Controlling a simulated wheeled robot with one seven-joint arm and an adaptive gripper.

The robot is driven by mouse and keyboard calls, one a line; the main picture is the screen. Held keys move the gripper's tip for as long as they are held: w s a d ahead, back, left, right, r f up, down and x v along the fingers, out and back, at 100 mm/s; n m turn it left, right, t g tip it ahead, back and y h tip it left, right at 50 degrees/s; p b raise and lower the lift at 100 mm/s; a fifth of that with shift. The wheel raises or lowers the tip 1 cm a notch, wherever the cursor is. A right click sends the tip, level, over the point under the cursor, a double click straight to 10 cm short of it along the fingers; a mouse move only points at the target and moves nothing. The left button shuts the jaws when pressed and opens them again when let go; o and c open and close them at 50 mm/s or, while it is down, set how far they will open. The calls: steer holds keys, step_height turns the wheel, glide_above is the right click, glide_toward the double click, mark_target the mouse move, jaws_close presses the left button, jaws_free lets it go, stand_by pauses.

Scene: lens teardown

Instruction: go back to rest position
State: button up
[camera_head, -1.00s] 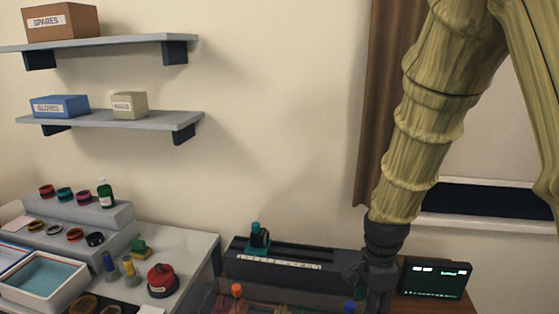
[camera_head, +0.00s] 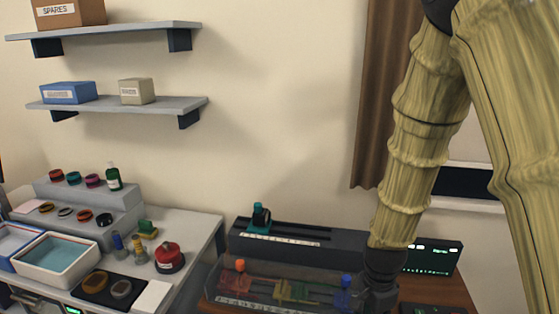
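My arm comes down from the upper right in the head view, in a wood-like tan casing with a dark wrist. My gripper (camera_head: 378,297) is at its lower end, near the bottom edge of the picture. It is dark and small here, and its fingers cannot be made out. It is beside the right end of a clear-walled case (camera_head: 275,287) with coloured parts inside. I cannot tell whether it touches the case or holds anything.
A dark rail unit (camera_head: 300,243) with a teal-based device (camera_head: 260,217) stands behind the case. A lit screen (camera_head: 432,258) is behind my wrist. The left bench holds a white tray (camera_head: 57,260), a red round container (camera_head: 169,257) and stepped racks (camera_head: 85,205). Wall shelves (camera_head: 115,104) are at upper left.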

steer(key=s+d+f+n, duration=0.1)
steer(key=s+f+n, duration=0.3)
steer(key=f, duration=0.5)
steer(key=s+f+n, duration=0.3)
steer(key=s+f, duration=0.3)
steer(key=f, duration=0.2)
steer(key=s+f+n, duration=0.7)
steer(key=s+f, duration=0.4)
steer(key=s, duration=0.3)
steer(key=shift+s+b, duration=0.3)
steer(key=shift+s, duration=0.1)
